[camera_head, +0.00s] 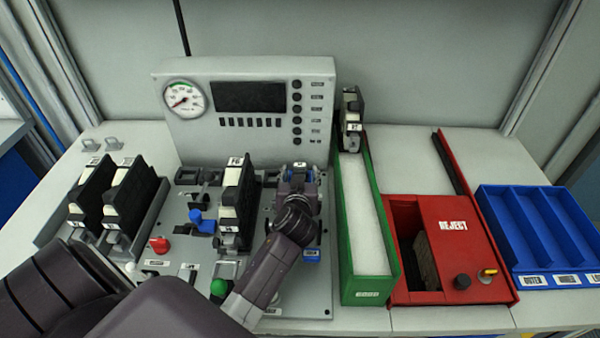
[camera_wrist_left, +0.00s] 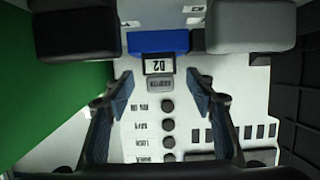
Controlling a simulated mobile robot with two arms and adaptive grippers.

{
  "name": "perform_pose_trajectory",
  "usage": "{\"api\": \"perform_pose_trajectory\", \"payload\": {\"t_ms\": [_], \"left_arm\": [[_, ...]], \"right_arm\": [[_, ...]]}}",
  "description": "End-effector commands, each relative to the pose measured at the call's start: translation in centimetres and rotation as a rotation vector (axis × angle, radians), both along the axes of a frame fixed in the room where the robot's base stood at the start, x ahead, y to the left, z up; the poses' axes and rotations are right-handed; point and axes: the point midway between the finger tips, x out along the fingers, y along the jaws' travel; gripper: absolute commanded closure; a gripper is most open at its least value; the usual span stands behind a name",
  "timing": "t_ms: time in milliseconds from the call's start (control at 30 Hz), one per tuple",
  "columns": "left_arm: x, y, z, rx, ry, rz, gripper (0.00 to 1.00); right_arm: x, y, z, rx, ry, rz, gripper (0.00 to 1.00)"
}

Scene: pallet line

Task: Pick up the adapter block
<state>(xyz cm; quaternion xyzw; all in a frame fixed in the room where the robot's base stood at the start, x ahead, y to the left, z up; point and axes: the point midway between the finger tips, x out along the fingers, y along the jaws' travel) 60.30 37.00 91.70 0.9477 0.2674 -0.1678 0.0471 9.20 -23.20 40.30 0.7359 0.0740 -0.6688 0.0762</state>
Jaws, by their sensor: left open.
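My left gripper (camera_head: 298,180) reaches over the right part of the grey fixture plate, pointing toward the instrument panel. In the left wrist view its two blue-padded fingers (camera_wrist_left: 161,88) are apart. I cannot tell whether the fingers touch anything. The gripper hides most of this spot in the head view. My right gripper is not in view.
Black-and-white modules (camera_head: 237,200) stand upright close left of the gripper. A green tray (camera_head: 388,255) is close on its right, then a red reject box (camera_head: 455,265) and a blue divided bin (camera_head: 540,222). The panel with a gauge (camera_head: 245,145) stands behind.

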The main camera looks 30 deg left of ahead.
Motion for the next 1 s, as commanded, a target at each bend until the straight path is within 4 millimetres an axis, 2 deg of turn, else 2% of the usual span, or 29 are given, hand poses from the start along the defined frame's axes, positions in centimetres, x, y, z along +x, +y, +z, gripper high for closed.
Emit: {"api": "perform_pose_trajectory", "payload": {"t_ms": [200, 500, 900, 1000], "left_arm": [[1.7, 1.0, -0.6, 0.0, -0.001, -0.001, 0.49], [1.9, 1.1, -0.8, 0.0, 0.0, -0.001, 0.5], [1.9, 1.1, -0.8, 0.0, 0.0, -0.001, 0.94], [1.9, 1.1, -0.8, 0.0, -0.001, -0.001, 0.96]], "right_arm": [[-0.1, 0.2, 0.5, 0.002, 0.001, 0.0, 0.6], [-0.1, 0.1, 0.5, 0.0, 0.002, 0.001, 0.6], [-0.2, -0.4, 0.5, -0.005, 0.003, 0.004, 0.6], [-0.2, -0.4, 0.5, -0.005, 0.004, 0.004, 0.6]]}}
